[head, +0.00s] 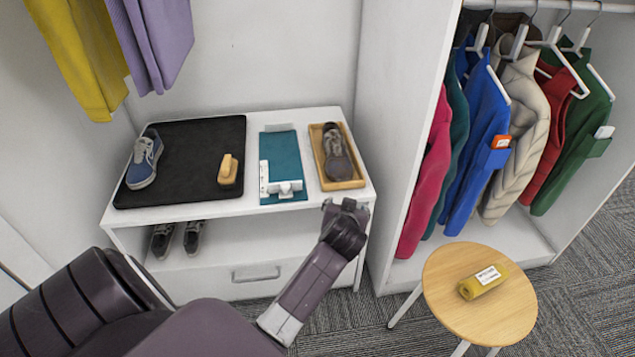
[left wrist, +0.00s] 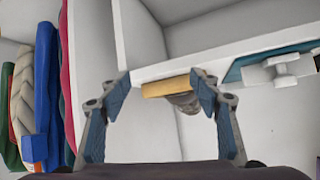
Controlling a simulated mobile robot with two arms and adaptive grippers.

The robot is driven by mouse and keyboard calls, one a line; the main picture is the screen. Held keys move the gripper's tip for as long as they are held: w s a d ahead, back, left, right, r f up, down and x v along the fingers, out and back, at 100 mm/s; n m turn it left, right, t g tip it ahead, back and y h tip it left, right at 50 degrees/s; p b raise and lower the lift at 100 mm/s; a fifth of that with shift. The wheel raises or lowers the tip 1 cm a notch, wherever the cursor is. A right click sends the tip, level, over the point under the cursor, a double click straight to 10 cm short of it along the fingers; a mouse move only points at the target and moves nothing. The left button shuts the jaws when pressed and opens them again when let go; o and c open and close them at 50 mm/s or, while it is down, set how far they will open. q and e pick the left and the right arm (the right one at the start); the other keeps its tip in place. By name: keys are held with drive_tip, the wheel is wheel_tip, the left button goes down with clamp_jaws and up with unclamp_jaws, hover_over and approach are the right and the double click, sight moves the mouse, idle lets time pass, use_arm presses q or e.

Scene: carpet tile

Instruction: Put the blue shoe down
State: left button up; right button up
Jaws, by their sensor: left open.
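The blue shoe (head: 144,160) rests on the left part of a black mat (head: 195,140) on top of the white shelf unit, with nothing holding it. A wooden brush or block (head: 228,169) lies on the mat's right part. In the head view my left arm reaches to the unit's front right corner, well right of the blue shoe; its fingers cannot be made out there. In the left wrist view my left gripper (left wrist: 160,79) is open and empty, with a wooden tray (left wrist: 164,89) and part of a shoe (left wrist: 186,103) showing beyond the fingers. My right gripper is not seen.
A teal board (head: 280,150) with a white object and the wooden tray (head: 359,182) holding a grey-brown shoe (head: 336,155) sit right of the mat. Dark shoes (head: 178,239) stand below. A round table (head: 500,325) with a yellow item (head: 482,282) and hanging jackets are at right.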

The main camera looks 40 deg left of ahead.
use_arm(q)
drive_tip(key=s+d+f+m+g+h, duration=0.2)
drive_tip(key=s+d+f, duration=0.3)
drive_tip(key=s+f, duration=0.3)
drive_tip(key=s+d+f+m+g+h, duration=0.2)
drive_tip(key=s+d+f, duration=0.3)
drive_tip(key=s+f, duration=0.4)
drive_tip(key=s+d+f+m+g+h, duration=0.2)
drive_tip(key=s+d+f, duration=0.3)
drive_tip(key=s, duration=0.9)
wheel_tip(320, 180, down, 3)
drive_tip(key=shift+s+d+f+m+g, duration=0.2)
drive_tip(key=shift+s+d+m+g, duration=0.1)
drive_tip(key=shift+d+m+g, duration=0.15)
